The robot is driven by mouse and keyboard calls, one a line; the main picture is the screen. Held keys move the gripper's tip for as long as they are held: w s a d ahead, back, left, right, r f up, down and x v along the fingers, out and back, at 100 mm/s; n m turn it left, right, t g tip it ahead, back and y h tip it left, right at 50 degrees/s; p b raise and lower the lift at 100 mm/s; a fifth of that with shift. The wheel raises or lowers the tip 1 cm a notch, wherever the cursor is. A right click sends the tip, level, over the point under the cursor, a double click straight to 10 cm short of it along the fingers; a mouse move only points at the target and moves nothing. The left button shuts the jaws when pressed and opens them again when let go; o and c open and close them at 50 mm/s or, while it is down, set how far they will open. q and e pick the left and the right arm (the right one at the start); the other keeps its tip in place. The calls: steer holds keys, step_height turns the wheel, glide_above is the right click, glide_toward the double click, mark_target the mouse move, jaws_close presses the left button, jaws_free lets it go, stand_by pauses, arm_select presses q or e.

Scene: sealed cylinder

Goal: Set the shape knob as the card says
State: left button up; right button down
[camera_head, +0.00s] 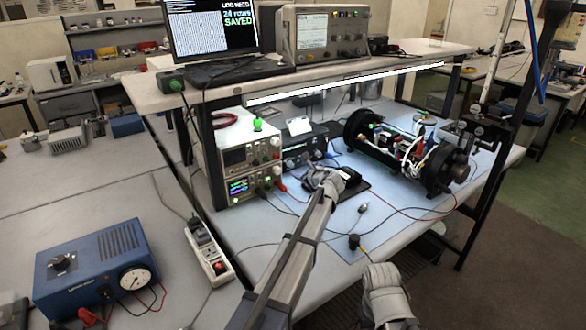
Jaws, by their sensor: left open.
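A small white card (299,126) stands on top of a dark instrument (303,144) under the shelf; its writing is too small to read. The dark instrument's front has small controls and a lit display, but I cannot tell which one is the shape knob. My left gripper (331,179) is open in front of and a little right of that instrument, over a small black device (352,187) on the blue mat. I cannot tell whether it touches that device. My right gripper (384,278) is low at the front edge of the bench, apart from the instruments; its fingers are unclear.
A cream power supply (240,157) stands left of the dark instrument. A black-ended cylinder assembly (410,150) with wires lies at the right. Loose leads cross the blue mat (295,232). A shelf (240,90) overhangs the instruments. A power strip (206,248) lies at the left.

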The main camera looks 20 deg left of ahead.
mark_target(292, 165)
arm_select(q)
steer(key=b+x, duration=0.2)
steer(key=x, duration=0.5)
steer(key=shift+w+f, duration=0.1)
steer(key=shift+f, duration=0.1)
steer(key=shift+c, duration=0.4)
jaws_close()
